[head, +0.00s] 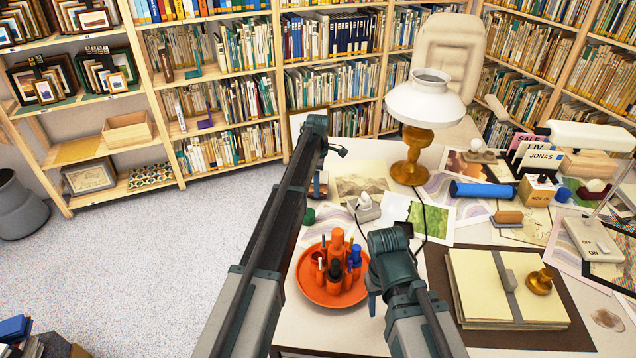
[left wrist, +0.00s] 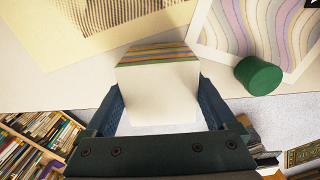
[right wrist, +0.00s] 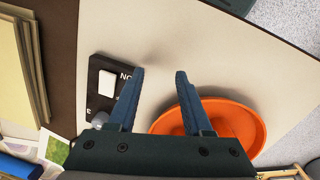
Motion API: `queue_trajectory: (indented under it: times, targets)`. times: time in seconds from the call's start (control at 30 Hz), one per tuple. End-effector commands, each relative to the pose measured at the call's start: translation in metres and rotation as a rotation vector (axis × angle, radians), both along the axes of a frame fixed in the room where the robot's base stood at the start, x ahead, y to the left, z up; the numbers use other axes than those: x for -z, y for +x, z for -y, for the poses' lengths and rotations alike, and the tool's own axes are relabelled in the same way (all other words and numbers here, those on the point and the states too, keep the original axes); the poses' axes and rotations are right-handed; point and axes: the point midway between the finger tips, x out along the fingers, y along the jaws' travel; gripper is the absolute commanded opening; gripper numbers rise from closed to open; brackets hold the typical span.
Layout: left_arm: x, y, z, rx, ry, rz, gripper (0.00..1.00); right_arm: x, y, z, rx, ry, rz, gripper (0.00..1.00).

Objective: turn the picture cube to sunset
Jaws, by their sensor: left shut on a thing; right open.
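The picture cube (left wrist: 158,105) is in my left gripper (left wrist: 160,88), one finger on each side, in the left wrist view. A plain whitish face is toward that camera; the far face (left wrist: 158,53) has orange, green and brown stripes. I cannot tell which face is the sunset; the other faces are hidden. In the head view the left arm hides most of the left gripper (head: 318,188), at the left edge of the desk. My right gripper (right wrist: 157,80) is open and empty above the desk, beside the orange tray (right wrist: 245,115).
The orange tray (head: 333,290) holds pens and pots. A green round object (left wrist: 258,75) stands close to the cube, near a striped print (left wrist: 262,30). A dark block (right wrist: 103,85) lies beside the right gripper. A lamp (head: 425,105) stands behind; a folder (head: 500,290) lies right.

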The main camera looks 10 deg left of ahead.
Motion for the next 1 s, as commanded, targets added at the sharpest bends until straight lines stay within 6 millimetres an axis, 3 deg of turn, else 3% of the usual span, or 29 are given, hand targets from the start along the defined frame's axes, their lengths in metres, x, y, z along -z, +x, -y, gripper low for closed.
queue_trajectory:
  times: [0.03,0.07,0.1,0.57,1.0]
  targets:
    - [0.0,0.0,0.0,0.0,0.0,0.0,0.34,0.0,0.0,0.0,0.0,0.0,0.0,0.5]
    - [0.0,0.0,0.0,0.0,0.0,0.0,0.95,0.0,0.0,0.0,0.0,0.0,0.0,0.5]
    - [0.0,0.0,0.0,0.0,0.0,0.0,1.0,0.0,0.0,0.0,0.0,0.0,0.0,0.5]
    - [-0.009,0.0,0.0,0.001,0.0,0.0,1.0,-0.009,0.0,0.0,0.0,0.0,0.0,0.5]
    - [-0.067,0.0,0.0,0.001,0.0,0.0,1.0,-0.067,0.0,0.0,0.001,0.0,0.0,0.5]
